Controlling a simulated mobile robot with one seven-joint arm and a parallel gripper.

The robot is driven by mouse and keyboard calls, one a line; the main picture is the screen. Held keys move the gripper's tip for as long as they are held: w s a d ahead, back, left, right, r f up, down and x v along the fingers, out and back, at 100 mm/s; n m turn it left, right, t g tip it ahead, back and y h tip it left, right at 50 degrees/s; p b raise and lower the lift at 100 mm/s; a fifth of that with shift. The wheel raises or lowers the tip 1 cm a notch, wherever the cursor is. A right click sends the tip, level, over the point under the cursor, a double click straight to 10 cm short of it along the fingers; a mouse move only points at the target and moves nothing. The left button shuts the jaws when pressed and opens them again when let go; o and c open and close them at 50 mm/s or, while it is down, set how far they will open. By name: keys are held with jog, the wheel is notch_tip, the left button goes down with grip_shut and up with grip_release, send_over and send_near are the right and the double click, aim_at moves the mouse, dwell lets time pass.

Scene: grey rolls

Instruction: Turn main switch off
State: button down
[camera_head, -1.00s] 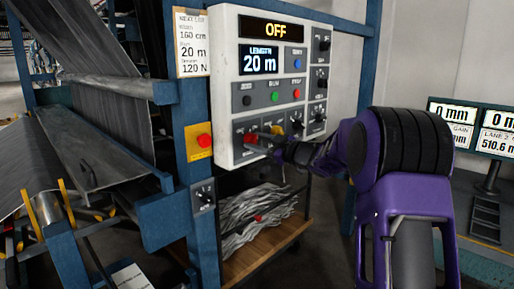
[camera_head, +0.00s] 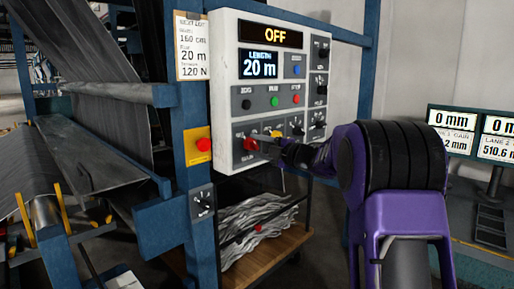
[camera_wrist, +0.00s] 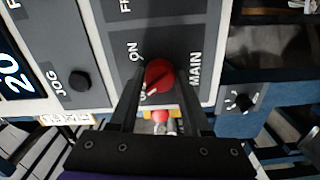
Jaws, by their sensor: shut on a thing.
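The red main switch (camera_wrist: 159,75) is a round knob on a grey plate marked MAIN, with ON printed beside it in the wrist view. A second marking by the knob is mostly hidden by a finger. It also shows at the lower left of the control panel in the head view (camera_head: 250,144). My gripper (camera_wrist: 160,88) has its two dark fingers on either side of the knob, shut on it. The white control panel (camera_head: 226,100) has a top display (camera_head: 272,33) reading OFF and a lower display reading LENGTH 20 m.
A red emergency button (camera_head: 203,144) on a yellow plate and a small black dial (camera_head: 202,203) sit on the blue post left of the panel. A wooden cart shelf (camera_head: 265,250) with grey strands stands below. Monitors (camera_head: 470,133) stand at the right.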

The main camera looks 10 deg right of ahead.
jog(key=shift+n, duration=0.9)
jog(key=shift+c, duration=1.8)
grip_release()
jog(key=v, duration=1.7)
jog(key=shift+s+d, duration=0.15)
jog(key=shift+s, duration=0.05)
jog(key=shift+w, duration=0.1)
